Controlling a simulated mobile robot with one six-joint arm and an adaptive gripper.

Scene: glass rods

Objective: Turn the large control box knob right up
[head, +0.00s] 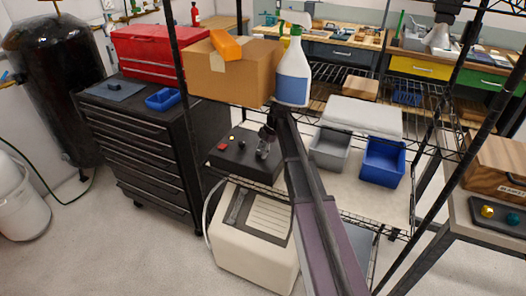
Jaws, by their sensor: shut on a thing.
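The control box (232,162) is a low black box on the wire shelf, left of the middle of the head view. Small red (221,147) and yellow (231,138) controls show on its left part. My gripper (264,153) is at the right part of its top, pointing down. It is shut on what appears to be the large knob. The fingers and my arm cover the knob, so its pointer direction cannot be read.
A cardboard box (238,88) and a spray bottle (292,75) stand on the shelf above, close to my arm. Grey (330,151) and blue (383,164) bins sit to the right. A dark shelf post rises left of the control box.

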